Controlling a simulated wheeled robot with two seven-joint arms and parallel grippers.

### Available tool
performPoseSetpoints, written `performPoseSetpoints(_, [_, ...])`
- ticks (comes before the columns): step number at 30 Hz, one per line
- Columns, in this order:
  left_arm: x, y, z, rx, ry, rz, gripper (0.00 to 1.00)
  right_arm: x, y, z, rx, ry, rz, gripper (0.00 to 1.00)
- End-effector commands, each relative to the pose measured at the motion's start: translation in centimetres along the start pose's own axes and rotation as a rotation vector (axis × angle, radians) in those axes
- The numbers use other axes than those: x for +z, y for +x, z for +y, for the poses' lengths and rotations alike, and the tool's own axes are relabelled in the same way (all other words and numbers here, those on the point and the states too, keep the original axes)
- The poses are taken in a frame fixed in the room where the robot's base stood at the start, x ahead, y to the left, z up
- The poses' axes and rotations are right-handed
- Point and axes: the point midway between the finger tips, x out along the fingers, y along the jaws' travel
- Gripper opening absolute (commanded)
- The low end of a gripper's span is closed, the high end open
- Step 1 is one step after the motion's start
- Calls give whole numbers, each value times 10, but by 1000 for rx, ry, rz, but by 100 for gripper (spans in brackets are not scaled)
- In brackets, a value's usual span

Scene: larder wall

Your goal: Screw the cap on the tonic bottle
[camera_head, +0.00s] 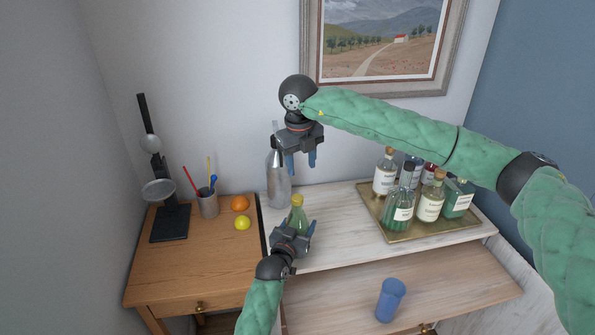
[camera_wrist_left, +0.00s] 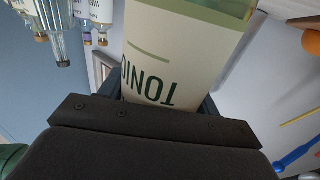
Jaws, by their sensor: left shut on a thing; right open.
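The tonic bottle (camera_head: 297,213) is green with a yellowish top and stands roughly upright near the left end of the pale counter. My left gripper (camera_head: 295,231) is shut on its body. In the left wrist view the tonic bottle (camera_wrist_left: 160,55) fills the jaws, its cream label reading upside down. My right gripper (camera_head: 301,163) is open and empty, pointing down above the bottle and apart from it. I cannot tell whether the yellowish top is the cap or part of the neck; no separate cap shows.
A silver bottle (camera_head: 277,181) stands close behind, beside my right gripper. A brass tray (camera_head: 424,232) with several bottles is at the right. A blue cup (camera_head: 390,299) stands at the front. An orange (camera_head: 240,203), a lemon (camera_head: 243,223) and a pencil cup (camera_head: 208,204) are on the wooden table.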

Motion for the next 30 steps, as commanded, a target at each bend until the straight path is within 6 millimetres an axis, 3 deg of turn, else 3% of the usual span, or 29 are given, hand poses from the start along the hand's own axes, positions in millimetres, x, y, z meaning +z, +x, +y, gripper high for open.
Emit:
performPoseSetpoints(11, [0,0,0,0,0,0,0,-5,5,3,18,-398,27,47])
performPoseSetpoints(24, [0,0,0,0,0,0,0,-8,14,15,87,-1008,10,47])
performPoseSetpoints(30, [0,0,0,0,0,0,0,-7,14,16,93,-1188,-6,47])
